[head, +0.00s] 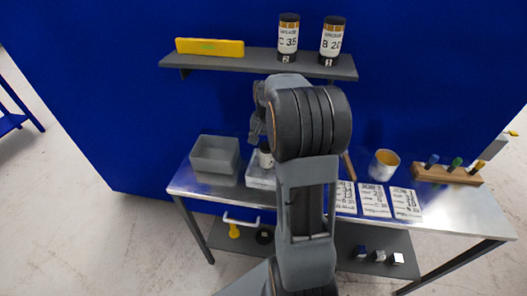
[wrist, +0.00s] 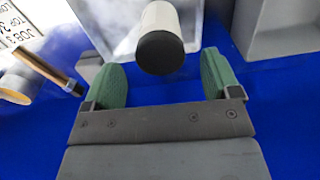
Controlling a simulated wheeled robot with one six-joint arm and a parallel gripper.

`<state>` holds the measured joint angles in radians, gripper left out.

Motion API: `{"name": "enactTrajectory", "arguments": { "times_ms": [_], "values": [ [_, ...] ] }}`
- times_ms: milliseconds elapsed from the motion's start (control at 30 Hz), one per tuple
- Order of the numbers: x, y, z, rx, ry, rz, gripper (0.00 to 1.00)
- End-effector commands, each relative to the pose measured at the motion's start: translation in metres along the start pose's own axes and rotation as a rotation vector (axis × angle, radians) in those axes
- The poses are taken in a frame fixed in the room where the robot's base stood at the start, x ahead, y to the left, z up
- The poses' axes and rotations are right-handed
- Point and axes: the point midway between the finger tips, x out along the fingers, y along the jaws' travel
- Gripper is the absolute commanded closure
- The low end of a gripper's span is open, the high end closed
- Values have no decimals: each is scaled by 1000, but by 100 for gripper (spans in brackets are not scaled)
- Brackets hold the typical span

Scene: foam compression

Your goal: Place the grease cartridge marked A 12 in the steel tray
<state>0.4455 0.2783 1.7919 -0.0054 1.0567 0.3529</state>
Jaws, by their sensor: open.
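A cartridge with a pale body and dark end (wrist: 160,52) is between the two green fingertips of my gripper (wrist: 160,72) in the wrist view. The fingers are open, with a gap on each side of it. In the head view its pale body (head: 266,157) shows just below my gripper, partly hidden by my arm; its marking cannot be read. It is at a light metal tray (head: 257,180), which also shows behind it in the wrist view (wrist: 98,14). Whether it touches the tray floor cannot be told.
Cartridges marked C 35 (head: 288,40) and B 20 (head: 332,42) stand on the shelf (head: 230,57) beside a yellow level (head: 210,47). A grey bin (head: 214,157) is left of the tray.

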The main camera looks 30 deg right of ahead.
Motion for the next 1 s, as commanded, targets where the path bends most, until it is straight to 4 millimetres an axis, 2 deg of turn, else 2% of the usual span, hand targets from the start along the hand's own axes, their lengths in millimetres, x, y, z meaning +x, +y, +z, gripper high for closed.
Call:
{"name": "enactTrajectory", "arguments": {
  "times_ms": [67, 167, 300, 400, 500, 600, 767, 1000],
  "values": [
    [-10, -4, 8, -26, 12, -5, 18],
    [-28, -16, 32, -105, 43, -18, 18],
    [-53, -33, 96, -303, 117, -51, 18],
    [-62, -38, 141, -445, 170, -76, 18],
    [-65, -37, 179, -570, 218, -99, 18],
    [-63, -34, 208, -668, 257, -118, 18],
    [-58, -28, 234, -766, 295, -137, 18],
    [-56, -26, 241, -798, 306, -142, 18]
  ]
}}
